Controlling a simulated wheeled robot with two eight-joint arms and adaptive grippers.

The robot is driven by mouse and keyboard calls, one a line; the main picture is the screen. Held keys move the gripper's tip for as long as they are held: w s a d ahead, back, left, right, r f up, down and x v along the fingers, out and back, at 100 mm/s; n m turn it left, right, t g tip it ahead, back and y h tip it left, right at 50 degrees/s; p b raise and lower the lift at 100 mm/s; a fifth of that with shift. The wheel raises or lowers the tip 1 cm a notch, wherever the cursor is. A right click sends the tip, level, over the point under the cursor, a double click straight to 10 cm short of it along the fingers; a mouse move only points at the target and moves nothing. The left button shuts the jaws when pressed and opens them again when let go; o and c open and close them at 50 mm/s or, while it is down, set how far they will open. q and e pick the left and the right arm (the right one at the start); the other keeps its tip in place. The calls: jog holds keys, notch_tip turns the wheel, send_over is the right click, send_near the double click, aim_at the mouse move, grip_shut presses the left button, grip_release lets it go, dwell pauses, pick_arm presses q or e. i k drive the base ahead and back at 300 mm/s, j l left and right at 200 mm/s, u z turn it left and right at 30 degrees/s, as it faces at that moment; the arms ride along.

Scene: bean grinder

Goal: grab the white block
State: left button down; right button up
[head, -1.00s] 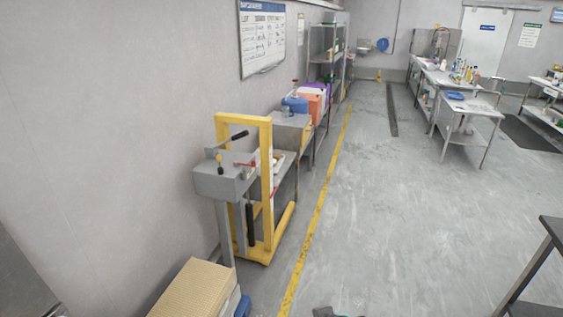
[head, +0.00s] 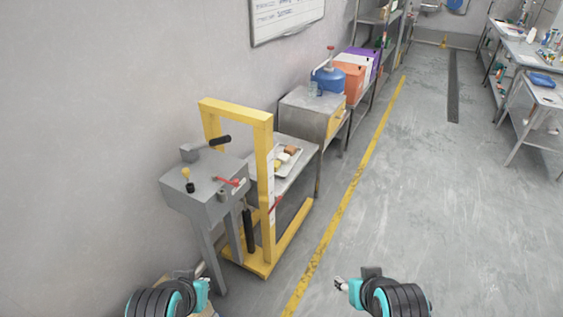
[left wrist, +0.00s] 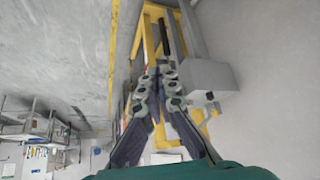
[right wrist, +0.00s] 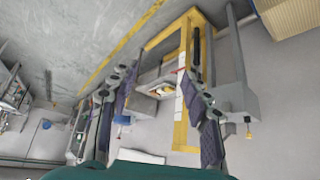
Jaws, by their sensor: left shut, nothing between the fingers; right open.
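A small white block (head: 284,157) lies on a pale tray (head: 297,160) on a metal table, behind the yellow frame, between a brown block (head: 291,149) and a yellowish one (head: 277,164). My left gripper (head: 205,288) is low in the head view, well apart from the tray; its fingers are shut and empty in the left wrist view (left wrist: 159,72). My right gripper (head: 342,285) is also low and far from the tray; in the right wrist view (right wrist: 160,75) its fingers are spread with nothing held. The white block is too small to make out surely in the wrist views.
A yellow frame (head: 265,180) and a grey machine with a lever (head: 205,185) stand in front of the tray's table. The wall is close on the left. Open floor (head: 430,200) lies to the right.

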aim_at(284, 157)
jog(key=i+l+z, duration=0.15)
jog(key=z, duration=0.2)
jog(key=i+z, duration=0.3)
jog(key=i, duration=0.95)
jog(key=i+l+u, duration=0.1)
jog(key=i+u, duration=0.2)
jog(key=i, duration=0.15)
jog(key=i+l+u, duration=0.3)
jog(key=i, duration=0.15)
jog(key=i+l+u, duration=0.3)
jog(key=i+j, duration=0.1)
jog(key=i, duration=0.05)
